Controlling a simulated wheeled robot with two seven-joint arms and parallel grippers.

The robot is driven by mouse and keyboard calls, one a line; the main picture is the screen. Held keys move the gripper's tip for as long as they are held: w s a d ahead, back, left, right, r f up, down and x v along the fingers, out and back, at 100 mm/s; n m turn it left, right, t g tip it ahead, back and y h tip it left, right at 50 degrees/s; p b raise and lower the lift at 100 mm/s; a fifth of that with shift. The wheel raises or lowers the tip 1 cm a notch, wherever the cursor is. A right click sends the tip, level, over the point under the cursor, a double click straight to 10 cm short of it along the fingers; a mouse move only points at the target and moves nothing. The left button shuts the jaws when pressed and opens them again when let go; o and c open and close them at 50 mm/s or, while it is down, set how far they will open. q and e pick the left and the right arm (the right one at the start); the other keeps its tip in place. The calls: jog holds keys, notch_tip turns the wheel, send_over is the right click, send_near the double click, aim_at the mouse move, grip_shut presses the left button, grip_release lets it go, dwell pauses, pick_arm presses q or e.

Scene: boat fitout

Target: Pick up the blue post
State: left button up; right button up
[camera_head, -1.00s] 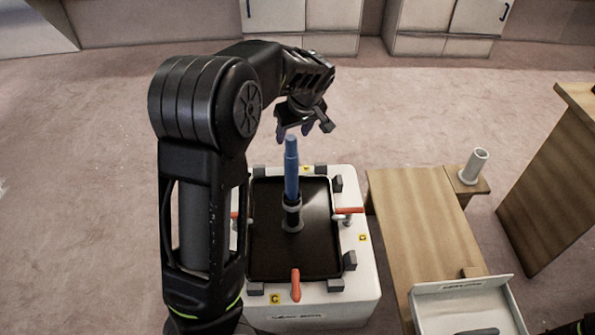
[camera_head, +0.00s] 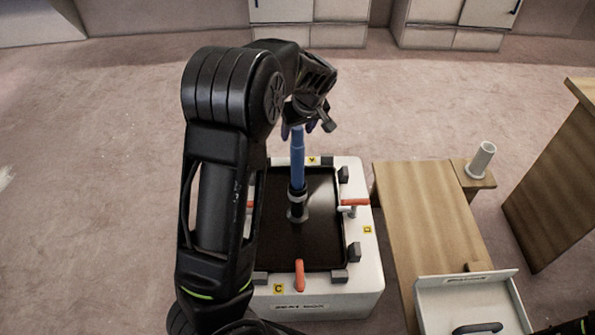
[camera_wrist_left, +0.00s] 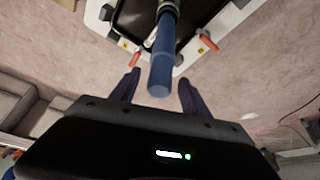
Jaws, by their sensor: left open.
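The blue post (camera_head: 297,160) stands upright in a dark collar on the black-topped white box. It also shows in the left wrist view (camera_wrist_left: 161,66), where its top end points toward the gap between my fingers. My left gripper (camera_head: 306,128) is open near the top of the post. In the left wrist view its two fingers (camera_wrist_left: 158,90) lie one on each side of the post's end, with a gap on both sides. The head view does not show the fingertips clearly. My right gripper is not in view.
The white box (camera_head: 362,262) has orange-red handles (camera_head: 299,274) and dark clamps around its black top. A wooden bench (camera_head: 428,205) stands to its right, with a white tray (camera_head: 470,300) in front and a grey-white cylinder (camera_head: 482,159) on a small wooden block.

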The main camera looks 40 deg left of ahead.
pick_arm(q)
jog(key=shift+x, duration=1.6)
grip_shut()
dwell(0.5)
